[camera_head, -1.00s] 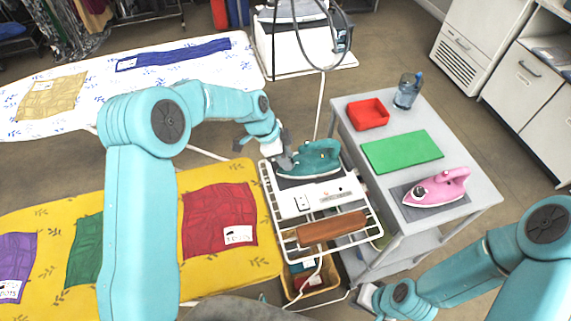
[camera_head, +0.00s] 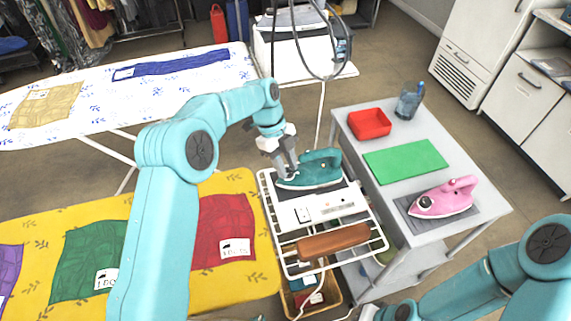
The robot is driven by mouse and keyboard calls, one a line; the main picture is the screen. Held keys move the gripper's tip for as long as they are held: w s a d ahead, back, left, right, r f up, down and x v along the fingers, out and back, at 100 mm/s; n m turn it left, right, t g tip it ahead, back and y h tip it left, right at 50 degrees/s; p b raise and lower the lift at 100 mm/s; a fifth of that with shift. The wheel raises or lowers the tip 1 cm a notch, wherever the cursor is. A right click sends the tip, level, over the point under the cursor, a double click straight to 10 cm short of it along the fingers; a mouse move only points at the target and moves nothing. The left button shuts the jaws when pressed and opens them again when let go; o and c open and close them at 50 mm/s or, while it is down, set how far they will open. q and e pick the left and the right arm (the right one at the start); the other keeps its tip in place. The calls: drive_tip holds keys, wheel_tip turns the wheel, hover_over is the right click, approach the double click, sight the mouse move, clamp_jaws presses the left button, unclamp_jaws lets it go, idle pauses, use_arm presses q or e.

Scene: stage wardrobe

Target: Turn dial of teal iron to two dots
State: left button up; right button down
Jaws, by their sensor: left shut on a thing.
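The teal iron (camera_head: 318,172) lies on a rack beside the yellow ironing board, its nose to the left. My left gripper (camera_head: 288,168) comes down over the nose end of the iron and is shut there on its dial. The fingers hide the dial, so its dots and pointer cannot be read. Only a small part of my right gripper (camera_head: 370,313) shows at the bottom edge; its fingers cannot be made out.
The wire rack (camera_head: 282,252) also bears a white panel (camera_head: 322,206) and a brown bar (camera_head: 333,240). On the grey cart (camera_head: 470,233) to the right are a pink iron (camera_head: 445,199), green mat (camera_head: 405,160), red tray (camera_head: 369,123) and blue cup (camera_head: 408,101).

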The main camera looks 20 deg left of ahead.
use_arm(q)
drive_tip(key=shift+m, duration=0.4)
drive_tip(key=o, duration=1.1)
drive_tip(key=shift+r, duration=0.1)
drive_tip(key=shift+w+a+r, duration=0.1)
drive_tip(key=shift+w+r, duration=0.05)
drive_tip(key=shift+r, duration=0.15)
drive_tip(key=p+v, duration=0.8)
drive_tip(key=v, duration=0.7)
drive_tip(key=shift+w+r, duration=0.1)
drive_tip(key=shift+r, duration=0.15)
